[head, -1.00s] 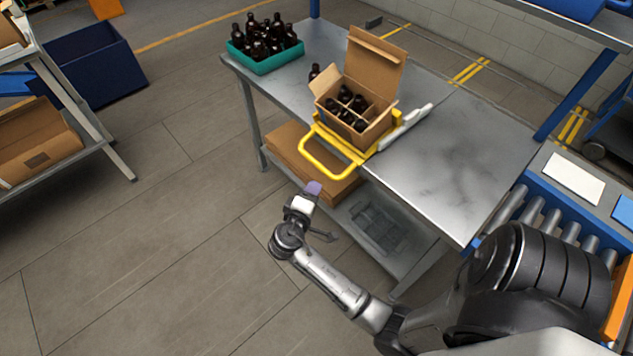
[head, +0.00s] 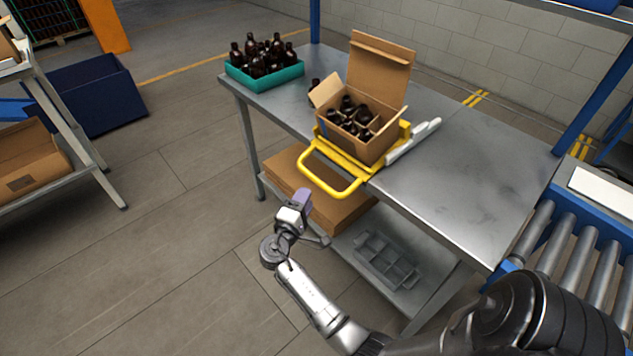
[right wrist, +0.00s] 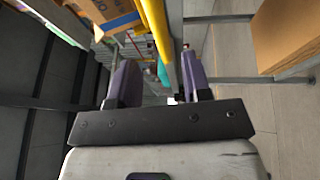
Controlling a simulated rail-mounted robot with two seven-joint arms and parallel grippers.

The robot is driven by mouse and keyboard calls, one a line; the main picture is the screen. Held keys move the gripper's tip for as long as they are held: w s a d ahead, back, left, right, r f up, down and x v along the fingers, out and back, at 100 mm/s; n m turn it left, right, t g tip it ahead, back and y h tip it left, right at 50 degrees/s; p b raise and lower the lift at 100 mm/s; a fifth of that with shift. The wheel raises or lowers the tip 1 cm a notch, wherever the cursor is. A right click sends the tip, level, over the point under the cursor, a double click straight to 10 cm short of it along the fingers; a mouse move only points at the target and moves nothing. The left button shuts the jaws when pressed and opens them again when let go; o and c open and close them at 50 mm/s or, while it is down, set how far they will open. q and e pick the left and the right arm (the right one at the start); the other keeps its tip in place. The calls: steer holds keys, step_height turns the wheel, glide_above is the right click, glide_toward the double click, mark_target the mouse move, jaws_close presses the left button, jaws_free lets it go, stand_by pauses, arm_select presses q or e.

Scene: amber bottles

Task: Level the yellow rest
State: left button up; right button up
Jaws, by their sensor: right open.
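The yellow rest (head: 374,168) lies on the steel table under an open cardboard box (head: 376,149). Its looped handle (head: 320,182) sticks out past the table's front edge. I cannot tell the rest's exact slope. The box holds several amber bottles (head: 350,117) between dividers. My right gripper (head: 303,197) is open and empty, in front of the table just below and left of the handle in the head view. In the right wrist view, a yellow bar (right wrist: 161,38) appears between the two fingers (right wrist: 158,85), beyond their tips or level with them. My left gripper is not in view.
A teal tray (head: 264,82) of amber bottles stands at the table's far left. White rods (head: 412,138) lie right of the box. Flat cardboard (head: 290,170) and a grey divider tray (head: 385,262) are on the lower shelf. The table's right half (head: 450,185) is clear.

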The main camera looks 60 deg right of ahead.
mark_target(317, 178)
steer(key=shift+w+d+r+b, duration=0.1)
steer(key=shift+d+r+b, duration=0.05)
steer(key=shift+d, duration=1.15)
steer(key=shift+w+d+r+b, duration=0.1)
steer(key=shift+w+d+b, duration=0.1)
steer(key=shift+d, duration=1.1)
steer(key=shift+w+d+r+b, duration=0.1)
steer(key=shift+d+r+b, duration=0.05)
steer(key=shift+d, duration=1.15)
steer(key=shift+c, duration=0.2)
jaws_close()
